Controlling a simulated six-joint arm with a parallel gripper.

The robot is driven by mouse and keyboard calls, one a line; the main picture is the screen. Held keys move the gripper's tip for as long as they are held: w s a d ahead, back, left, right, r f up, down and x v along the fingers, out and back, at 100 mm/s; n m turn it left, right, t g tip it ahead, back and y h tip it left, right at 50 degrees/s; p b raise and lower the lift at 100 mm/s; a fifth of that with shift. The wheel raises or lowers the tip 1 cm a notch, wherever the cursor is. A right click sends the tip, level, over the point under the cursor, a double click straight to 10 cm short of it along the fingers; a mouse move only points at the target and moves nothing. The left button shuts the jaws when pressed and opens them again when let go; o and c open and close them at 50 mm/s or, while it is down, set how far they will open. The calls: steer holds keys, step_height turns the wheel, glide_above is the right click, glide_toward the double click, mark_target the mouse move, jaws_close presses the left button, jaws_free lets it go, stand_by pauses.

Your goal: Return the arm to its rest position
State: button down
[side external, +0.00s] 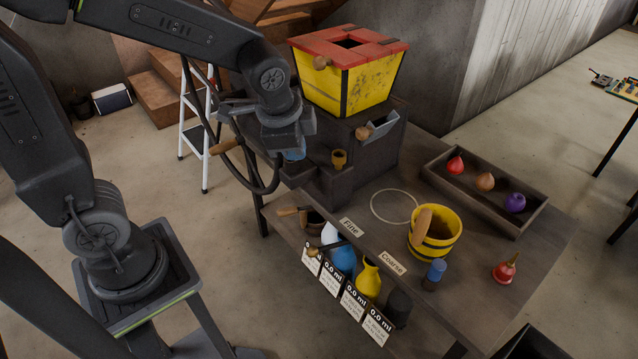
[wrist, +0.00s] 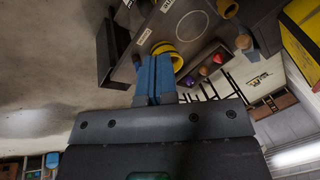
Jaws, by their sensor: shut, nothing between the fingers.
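My gripper (side external: 295,154) is raised at the left of the wooden table (side external: 480,265), beside the dark stepped stand. In the wrist view, my gripper's blue fingers (wrist: 155,62) are together with nothing between them. In the side external view, only a small blue part of the fingers shows; the rest is hidden by the wrist. My gripper appears clear of the objects, though its exact height above the table is hard to tell.
A yellow hopper with a red top (side external: 348,85) stands behind my gripper. A yellow bucket (side external: 434,238), a tray (side external: 520,209) of coloured bulbs and several bottles (side external: 368,276) are to the right and front. A white stepladder (side external: 196,120) stands left; open floor lies near it.

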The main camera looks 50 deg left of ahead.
steer(key=s+r+n+t, duration=0.1)
steer(key=s+r+n, duration=0.2)
steer(key=s, duration=0.3)
steer(key=s+r+n+t+h, duration=0.1)
steer(key=s+r+n, duration=0.2)
steer(key=s+n, duration=0.2)
steer(key=shift+s+a+r, duration=0.2)
steer(key=shift+s+r, duration=0.2)
steer(key=shift+s, duration=0.1)
